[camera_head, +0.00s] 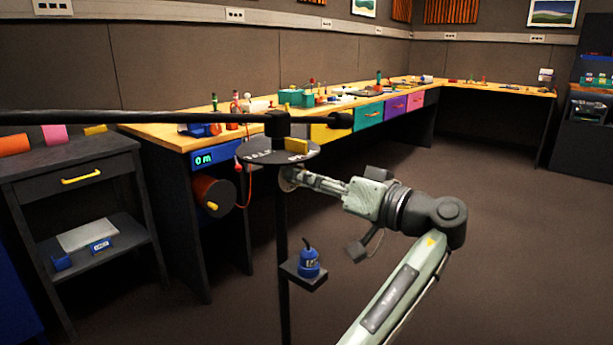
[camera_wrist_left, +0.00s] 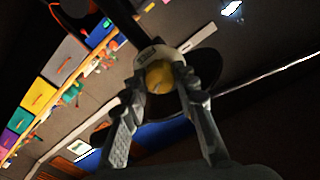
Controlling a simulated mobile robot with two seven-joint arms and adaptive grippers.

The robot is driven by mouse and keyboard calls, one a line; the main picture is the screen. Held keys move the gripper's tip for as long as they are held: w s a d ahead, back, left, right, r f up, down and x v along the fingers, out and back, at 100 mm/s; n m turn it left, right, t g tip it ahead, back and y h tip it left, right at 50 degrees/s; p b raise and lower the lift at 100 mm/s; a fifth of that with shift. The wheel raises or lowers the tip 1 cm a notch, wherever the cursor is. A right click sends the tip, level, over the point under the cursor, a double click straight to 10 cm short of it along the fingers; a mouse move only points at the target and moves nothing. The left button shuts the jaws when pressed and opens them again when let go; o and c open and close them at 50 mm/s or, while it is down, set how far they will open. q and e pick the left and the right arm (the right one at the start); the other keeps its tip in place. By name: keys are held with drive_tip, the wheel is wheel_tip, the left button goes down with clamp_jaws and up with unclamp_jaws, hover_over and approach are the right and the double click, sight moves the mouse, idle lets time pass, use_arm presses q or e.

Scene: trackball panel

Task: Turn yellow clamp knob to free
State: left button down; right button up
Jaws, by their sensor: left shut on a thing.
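The yellow clamp knob (camera_wrist_left: 158,76) shows between my left fingertips in the left wrist view. It is round and sits in a pale collar (camera_wrist_left: 147,56) with small dark lettering that I cannot read. My left gripper (camera_wrist_left: 160,80) is shut on the knob, one finger on each side. In the head view my left gripper (camera_head: 292,179) reaches the black post (camera_head: 283,230) just below a dark round disc (camera_head: 255,153) with white marks. The knob is hidden there by the fingers. A yellow block (camera_head: 297,146) shows at the disc. My right gripper is not in view.
A long dark boom (camera_head: 150,117) crosses above the disc. A small shelf (camera_head: 304,280) on the post holds a blue weight-like object (camera_head: 308,262). A workbench (camera_head: 165,134) with coloured drawers stands behind. The floor (camera_head: 510,230) at the right is clear.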

use_arm(q)
drive_tip(key=c, duration=1.2)
unclamp_jaws()
